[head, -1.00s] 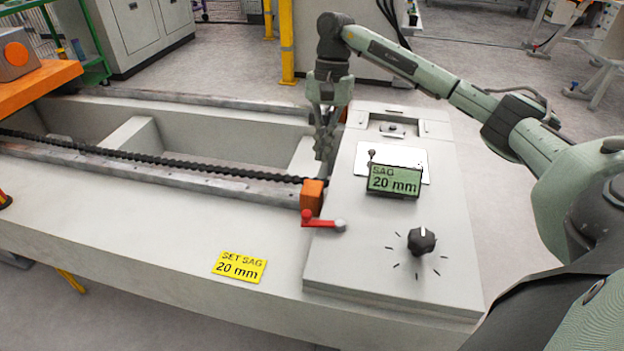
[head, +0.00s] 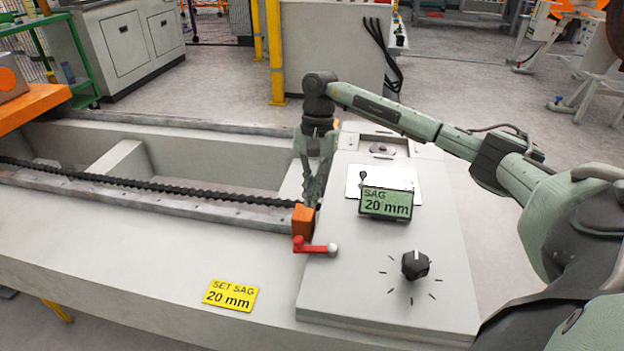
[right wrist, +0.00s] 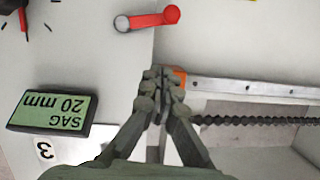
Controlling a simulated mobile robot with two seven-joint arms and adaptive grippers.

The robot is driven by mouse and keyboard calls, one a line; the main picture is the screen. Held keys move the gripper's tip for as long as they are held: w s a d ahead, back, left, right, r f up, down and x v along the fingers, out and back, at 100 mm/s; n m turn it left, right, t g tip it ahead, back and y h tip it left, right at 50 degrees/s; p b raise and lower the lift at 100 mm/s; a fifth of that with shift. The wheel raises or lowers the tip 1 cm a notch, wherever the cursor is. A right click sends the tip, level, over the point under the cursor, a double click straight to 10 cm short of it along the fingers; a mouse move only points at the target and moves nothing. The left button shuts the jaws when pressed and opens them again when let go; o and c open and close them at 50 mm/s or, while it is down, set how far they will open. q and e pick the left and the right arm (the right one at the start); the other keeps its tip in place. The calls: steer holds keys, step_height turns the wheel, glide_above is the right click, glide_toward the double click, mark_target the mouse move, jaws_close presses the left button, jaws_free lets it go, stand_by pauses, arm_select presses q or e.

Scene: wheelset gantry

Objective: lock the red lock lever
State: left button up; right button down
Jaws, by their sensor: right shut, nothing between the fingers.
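The red lock lever (head: 312,246) lies across the left edge of the raised grey panel in the head view, with its pale knob pointing right. It also shows at the top of the right wrist view (right wrist: 148,19), where its grey end points left. My right gripper (head: 310,204) is shut and empty, pointing down by the orange block (head: 303,220), just behind the lever and apart from it. In the right wrist view its fingertips (right wrist: 163,82) are together and partly cover the orange block. My left gripper is not in view.
The SAG display (head: 386,203) reads 20 mm, and a black knob (head: 415,264) sits on the panel (head: 350,290). A yellow label (head: 231,295) reads SET SAG 20 mm. A dark chain (head: 150,184) runs along the rail to the orange block. The surface in front of the lever is clear.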

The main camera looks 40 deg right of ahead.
mark_target(313, 245)
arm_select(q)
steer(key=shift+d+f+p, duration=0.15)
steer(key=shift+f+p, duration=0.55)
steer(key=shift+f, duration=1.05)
arm_select(e)
steer(key=s+a+f, duration=0.2)
steer(key=a+f, duration=0.1)
steer(key=a, duration=0.1)
steer(key=shift+s+f, duration=0.35)
steer(key=shift+s, duration=0.05)
steer(key=shift+a, duration=0.1)
